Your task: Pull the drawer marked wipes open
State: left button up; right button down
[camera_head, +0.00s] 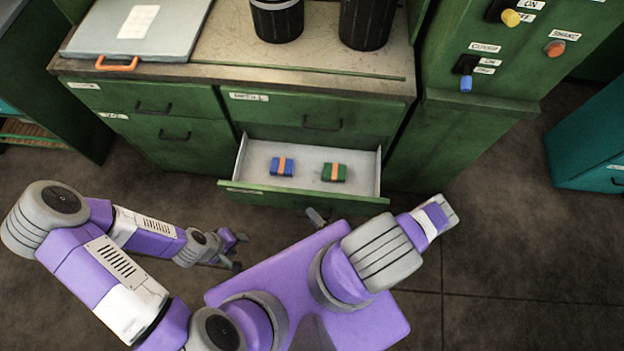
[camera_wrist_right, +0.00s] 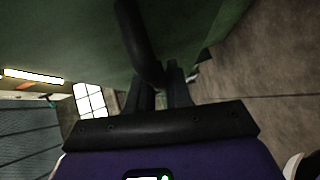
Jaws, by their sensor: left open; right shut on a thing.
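A lower drawer (camera_head: 255,196) of the green cabinet stands pulled out, its pale inside showing. In it lie a blue pack (camera_head: 282,167) and a green pack (camera_head: 334,172), each with an orange band. The label on its front is too small to read. In the right wrist view, my right gripper (camera_wrist_right: 158,80) is shut on a dark bar handle (camera_wrist_right: 138,35) on a green front. In the head view my arm and the drawer front hide that grip. My left gripper (camera_head: 236,247) is open and empty, below and left of the drawer, apart from it.
Above is a shut drawer (camera_head: 320,122); more shut drawers (camera_head: 165,125) are to the left. A switch panel (camera_head: 500,60) stands right. Floor (camera_head: 500,260) at the right is clear.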

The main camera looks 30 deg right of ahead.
jog(key=shift+s+a, duration=0.4)
jog(key=shift+s, duration=0.2)
jog(key=c, duration=1.2)
grip_release()
jog(key=shift+o, duration=0.2)
jog(key=v, duration=0.7)
jog(key=shift+s+p, duration=0.3)
jog(key=shift+p, duration=0.05)
